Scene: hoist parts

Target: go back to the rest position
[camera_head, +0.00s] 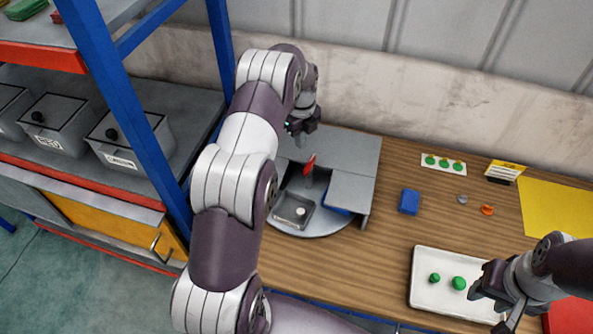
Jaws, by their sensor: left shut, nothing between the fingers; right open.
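My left arm comes in from the bottom and reaches up over the left end of the wooden bench (390,258). My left gripper (300,138) is shut and empty, at the back left above the grey hoist-like fixture (352,152). Part of that gripper is hidden behind its own wrist. My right gripper (492,307) is open and empty at the lower right, over the right part of a white tray (425,290). Two green round parts (459,283) lie in that tray, just left of the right gripper.
The fixture carries a red lever (309,164) and a small open box (293,211). A blue block (409,202), an orange ring (487,210), a white card with green parts (443,163) and a yellow sheet (556,207) lie rightward. A blue-post shelf (128,115) stands left.

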